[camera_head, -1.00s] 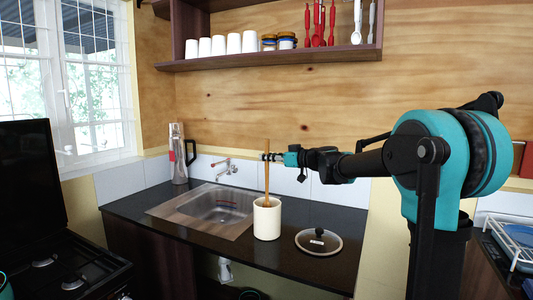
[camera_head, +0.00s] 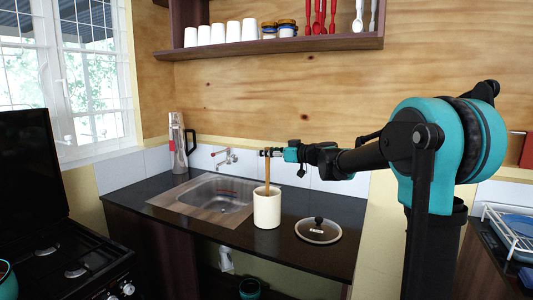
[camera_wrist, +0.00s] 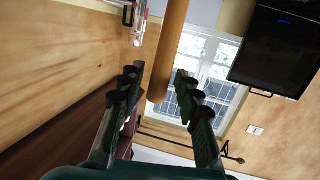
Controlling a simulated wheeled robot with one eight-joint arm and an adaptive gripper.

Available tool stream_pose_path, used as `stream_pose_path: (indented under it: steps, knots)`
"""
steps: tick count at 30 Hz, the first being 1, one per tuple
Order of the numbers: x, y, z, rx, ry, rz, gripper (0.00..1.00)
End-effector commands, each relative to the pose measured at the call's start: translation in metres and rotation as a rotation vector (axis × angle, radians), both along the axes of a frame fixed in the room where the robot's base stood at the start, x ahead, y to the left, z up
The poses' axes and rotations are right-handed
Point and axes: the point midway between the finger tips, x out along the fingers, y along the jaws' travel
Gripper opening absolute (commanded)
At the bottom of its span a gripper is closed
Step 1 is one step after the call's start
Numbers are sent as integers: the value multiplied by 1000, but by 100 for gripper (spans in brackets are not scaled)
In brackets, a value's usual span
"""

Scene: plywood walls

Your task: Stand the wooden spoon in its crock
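The wooden spoon (camera_head: 267,174) stands nearly upright in the cream crock (camera_head: 267,211), its lower end hidden inside. Its handle also shows in the wrist view (camera_wrist: 169,50), with the free end between my fingers. My gripper (camera_head: 268,153) is level with the top of the handle, above the crock. In the wrist view my gripper's fingers (camera_wrist: 159,80) are apart, with visible gaps on both sides of the handle.
A glass lid (camera_head: 318,231) lies on the dark counter right of the crock. A sink (camera_head: 217,197) is to the left, with a steel flask (camera_head: 179,145) behind it. A shelf (camera_head: 270,47) with cups and utensils hangs above.

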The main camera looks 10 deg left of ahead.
Motion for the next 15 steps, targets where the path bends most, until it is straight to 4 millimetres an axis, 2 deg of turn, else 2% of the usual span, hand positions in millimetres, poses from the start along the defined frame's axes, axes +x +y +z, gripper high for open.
stream_pose_path:
  steps: [9, 15]
  knots:
    - [-1, -2, 0, 0, 0, -1, 35]
    - [-14, -25, 4, 0, 1, -3, 35]
